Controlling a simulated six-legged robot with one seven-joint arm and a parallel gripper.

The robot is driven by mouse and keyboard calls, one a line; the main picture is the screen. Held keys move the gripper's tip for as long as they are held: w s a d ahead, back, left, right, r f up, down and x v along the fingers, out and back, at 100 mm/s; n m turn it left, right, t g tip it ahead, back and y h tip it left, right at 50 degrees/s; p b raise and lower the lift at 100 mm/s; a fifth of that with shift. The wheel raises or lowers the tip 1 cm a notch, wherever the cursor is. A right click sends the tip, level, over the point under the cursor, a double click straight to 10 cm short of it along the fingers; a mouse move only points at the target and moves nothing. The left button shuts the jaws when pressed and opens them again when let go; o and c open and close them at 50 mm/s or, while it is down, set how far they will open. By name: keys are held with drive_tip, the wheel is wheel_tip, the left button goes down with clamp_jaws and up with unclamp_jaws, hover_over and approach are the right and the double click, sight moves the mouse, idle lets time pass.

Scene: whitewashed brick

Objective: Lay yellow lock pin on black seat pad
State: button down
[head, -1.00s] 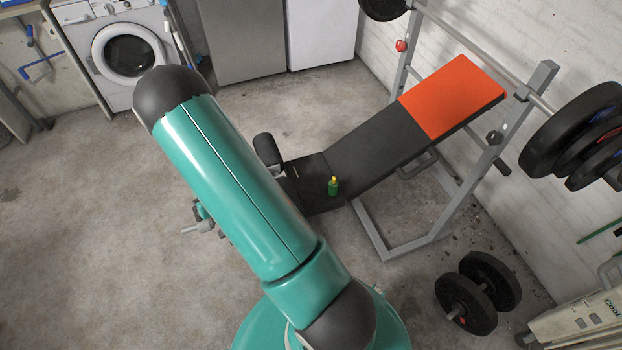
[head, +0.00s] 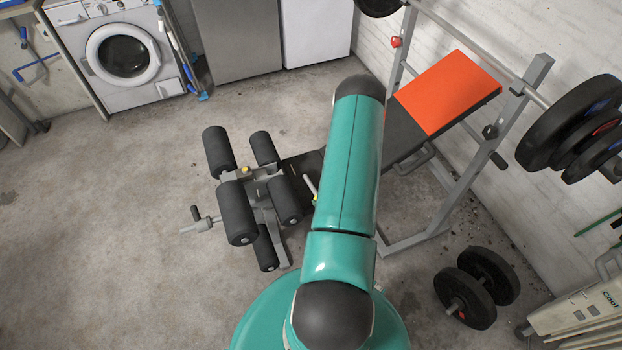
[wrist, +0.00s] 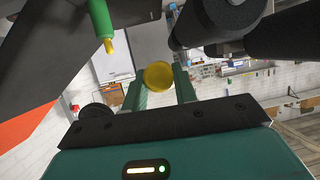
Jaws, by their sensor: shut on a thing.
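The yellow lock pin (wrist: 158,76) shows in the wrist view as a round yellow knob between the two green fingers of my gripper (wrist: 160,88), which is shut on it. The rest of the pin is hidden there. The black seat pad (head: 299,167) of the weight bench is partly visible in the head view, left of my arm. My arm covers the rest of the pad and most of my gripper, so I cannot tell the pin's height above the pad.
Black foam rollers (head: 238,212) on a grey frame stand left of the pad, with a yellow knob (head: 244,169) there. A green bottle with a yellow tip (wrist: 102,22) appears inverted in the wrist view. The orange-topped backrest (head: 448,92) and barbell plates (head: 570,125) are right.

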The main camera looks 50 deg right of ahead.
drive_tip(key=s+d+x, duration=0.1)
drive_tip(key=d+x, duration=0.1)
drive_tip(key=x, duration=0.7)
hover_over(312, 195)
wheel_tip(312, 195, down, 6)
drive_tip(key=shift+s+r, duration=0.1)
drive_tip(key=shift+s, duration=0.05)
drive_tip(key=shift+f, duration=0.3)
drive_tip(key=shift+w+d+f, duration=0.1)
drive_tip(key=shift+w+f, duration=0.1)
drive_tip(key=shift+f, duration=1.35)
drive_tip(key=shift+f, duration=0.1)
drive_tip(key=c, duration=1.1)
unclamp_jaws()
